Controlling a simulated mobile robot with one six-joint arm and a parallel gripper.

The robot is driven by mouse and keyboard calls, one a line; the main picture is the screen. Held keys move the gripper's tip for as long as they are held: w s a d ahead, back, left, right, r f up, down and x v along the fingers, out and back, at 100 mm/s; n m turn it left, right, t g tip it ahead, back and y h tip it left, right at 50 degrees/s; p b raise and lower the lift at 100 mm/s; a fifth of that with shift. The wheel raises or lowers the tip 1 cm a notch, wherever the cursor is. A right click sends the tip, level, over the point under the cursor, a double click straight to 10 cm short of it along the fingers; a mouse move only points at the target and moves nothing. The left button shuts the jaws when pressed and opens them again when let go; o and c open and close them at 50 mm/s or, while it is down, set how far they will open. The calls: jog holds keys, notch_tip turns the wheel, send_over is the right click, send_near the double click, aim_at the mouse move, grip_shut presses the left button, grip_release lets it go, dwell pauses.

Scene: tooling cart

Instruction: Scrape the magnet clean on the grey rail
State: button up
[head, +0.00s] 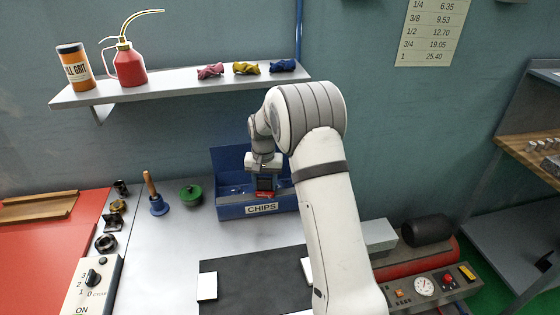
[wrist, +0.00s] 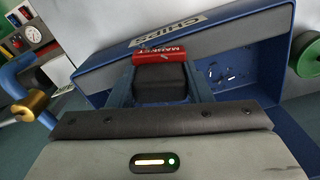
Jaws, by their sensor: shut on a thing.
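My gripper (wrist: 160,76) is shut on the magnet (wrist: 160,53), a dark block with a red end lettered MAGNET. In the head view my gripper (head: 265,180) points down over the blue chips bin (head: 233,212), and the magnet's red part (head: 265,194) shows just behind the bin's front wall. In the wrist view the magnet lies near the inner side of the CHIPS-labelled wall; I cannot tell whether they touch. Small bright chips (wrist: 233,76) lie on the bin's floor.
A green-lidded pot (head: 191,195) and a blue bell with a wooden handle (head: 157,203) stand left of the bin. A shelf (head: 180,89) with an oil can (head: 129,66) hangs above. A black mat (head: 250,280) lies in front; my arm covers the bin's right side.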

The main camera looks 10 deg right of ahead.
jog(key=shift+d, duration=2.15)
jog(key=shift+w+a, duration=0.15)
jog(key=shift+a, duration=5.6)
jog(key=shift+a+r, duration=0.15)
jog(key=shift+a, duration=0.15)
notch_tip(320, 180, up, 8)
jog(key=p, duration=0.4)
jog(key=shift+d, duration=0.1)
jog(key=shift+f, duration=0.2)
